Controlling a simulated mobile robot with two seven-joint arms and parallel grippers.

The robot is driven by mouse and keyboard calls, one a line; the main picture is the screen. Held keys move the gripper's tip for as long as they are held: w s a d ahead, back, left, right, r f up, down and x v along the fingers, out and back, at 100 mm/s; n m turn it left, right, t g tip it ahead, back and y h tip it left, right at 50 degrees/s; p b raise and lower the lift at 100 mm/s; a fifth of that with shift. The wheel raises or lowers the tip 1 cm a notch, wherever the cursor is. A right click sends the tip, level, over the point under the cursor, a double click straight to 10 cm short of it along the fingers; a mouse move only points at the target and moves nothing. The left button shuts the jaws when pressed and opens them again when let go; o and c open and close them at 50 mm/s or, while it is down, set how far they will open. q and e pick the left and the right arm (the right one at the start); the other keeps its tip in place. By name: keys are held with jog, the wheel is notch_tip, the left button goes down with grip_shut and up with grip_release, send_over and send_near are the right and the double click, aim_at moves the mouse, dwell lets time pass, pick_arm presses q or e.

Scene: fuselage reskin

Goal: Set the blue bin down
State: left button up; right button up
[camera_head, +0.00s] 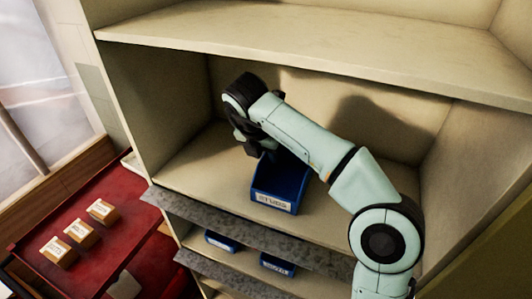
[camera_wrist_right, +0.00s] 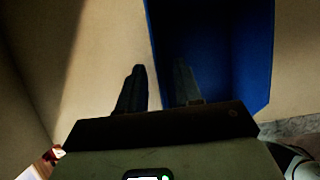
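The blue bin (camera_head: 281,185) is upright on the upper open shelf of the cabinet, with a white label on its front. It appears to rest on the shelf board. My right gripper (camera_head: 254,146) is at the bin's back left, partly hidden by my arm. In the right wrist view, the bin (camera_wrist_right: 222,50) has its side wall between the two fingers of my right gripper (camera_wrist_right: 158,85). One finger is outside the bin and one inside. A gap shows between the inner finger and the wall. My left gripper is not in view.
The shelf board (camera_head: 200,170) has free room left and right of the bin. Another shelf (camera_head: 300,45) is above. Two blue bins (camera_head: 277,264) sit on the shelf below. A red table (camera_head: 60,225) at left holds several small boxes.

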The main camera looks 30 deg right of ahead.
jog(key=v, duration=0.4)
jog(key=shift+w, duration=0.15)
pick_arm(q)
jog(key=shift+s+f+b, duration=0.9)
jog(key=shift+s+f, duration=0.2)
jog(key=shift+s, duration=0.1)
pick_arm(e)
jog(key=s+a, duration=0.7)
jog(key=a, duration=0.2)
jog(key=shift+s+a, duration=0.2)
jog(key=shift+s, duration=0.2)
jog(key=shift+r, duration=0.1)
